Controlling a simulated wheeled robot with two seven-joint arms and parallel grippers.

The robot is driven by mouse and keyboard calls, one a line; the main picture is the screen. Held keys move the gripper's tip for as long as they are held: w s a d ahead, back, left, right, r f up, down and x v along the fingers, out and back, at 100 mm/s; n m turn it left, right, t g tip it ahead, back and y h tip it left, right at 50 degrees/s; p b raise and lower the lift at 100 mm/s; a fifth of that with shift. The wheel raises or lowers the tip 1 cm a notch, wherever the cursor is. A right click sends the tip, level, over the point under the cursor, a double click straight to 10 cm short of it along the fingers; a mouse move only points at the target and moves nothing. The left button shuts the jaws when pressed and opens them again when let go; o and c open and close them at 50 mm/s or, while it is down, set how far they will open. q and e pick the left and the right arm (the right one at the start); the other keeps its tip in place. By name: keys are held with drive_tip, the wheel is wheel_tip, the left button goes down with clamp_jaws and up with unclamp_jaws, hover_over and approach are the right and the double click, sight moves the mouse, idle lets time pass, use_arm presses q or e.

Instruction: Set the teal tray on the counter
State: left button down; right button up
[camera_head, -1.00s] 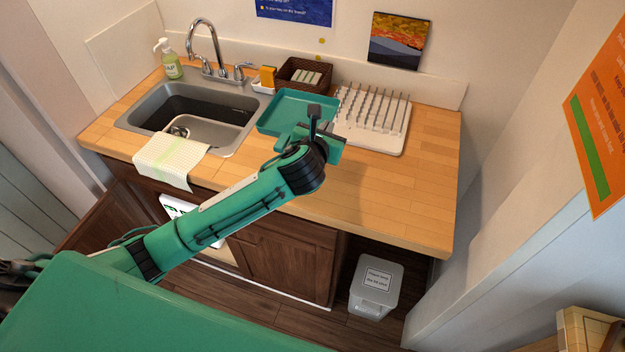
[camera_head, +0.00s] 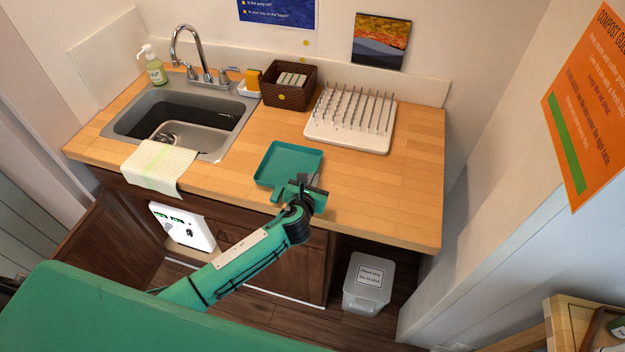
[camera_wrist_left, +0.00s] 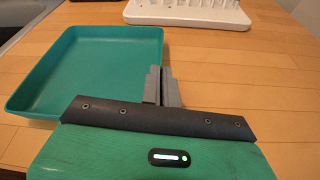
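The teal tray (camera_head: 289,162) is a shallow, empty square tray at the front of the wooden counter (camera_head: 390,190), between the sink and the drying rack. It looks level and at or very near the counter top; I cannot tell whether its whole base touches. My left gripper (camera_head: 305,183) is at the tray's near right corner. In the left wrist view the tray (camera_wrist_left: 85,70) lies left of the fingers, and the left gripper (camera_wrist_left: 161,87) is closed on its right rim. My right gripper is out of view.
The sink (camera_head: 185,120) with a draped towel (camera_head: 158,167) is to the left. A white drying rack (camera_head: 350,120) and brown basket (camera_head: 289,84) stand behind the tray. The counter's right part is clear. A grey bin (camera_head: 368,284) stands below.

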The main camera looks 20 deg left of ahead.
use_arm(q)
drive_tip(key=shift+f, duration=0.1)
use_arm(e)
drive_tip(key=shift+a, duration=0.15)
use_arm(q)
drive_tip(key=shift+f, duration=0.1)
drive_tip(key=c, duration=1.7)
unclamp_jaws()
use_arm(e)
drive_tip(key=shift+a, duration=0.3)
